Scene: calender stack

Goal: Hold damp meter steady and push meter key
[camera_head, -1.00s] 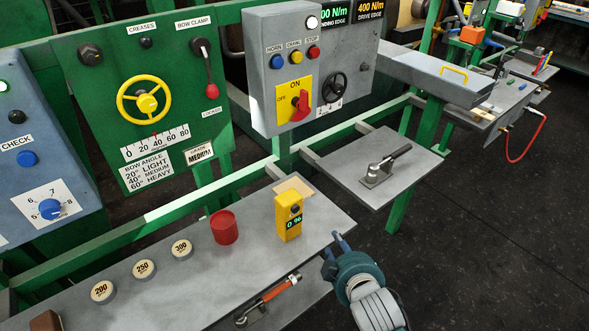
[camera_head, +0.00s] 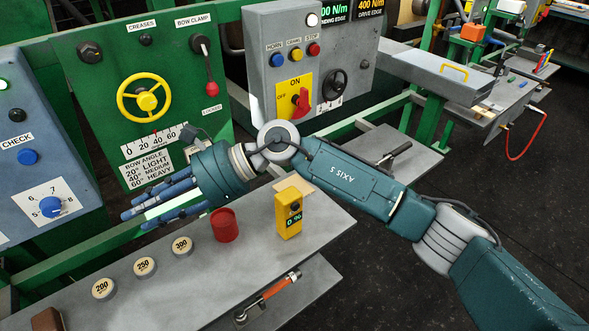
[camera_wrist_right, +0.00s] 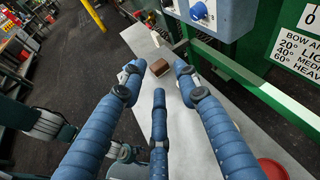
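The damp meter (camera_head: 289,218), a yellow upright box with a lit green display, stands on the grey shelf. My right gripper (camera_head: 150,207) is to the left of the meter, above the shelf's back edge and in front of the green panel, pointing left. Its blue fingers are spread and empty; they also show in the right wrist view (camera_wrist_right: 159,80). The meter is not in the right wrist view.
A red cup (camera_head: 224,226) stands between gripper and meter. Several round weights, one marked 300 (camera_head: 182,247), line the shelf. A brown block (camera_wrist_right: 159,67) lies at its far left. An orange-handled tool (camera_head: 270,297) lies below. My right forearm passes behind the meter.

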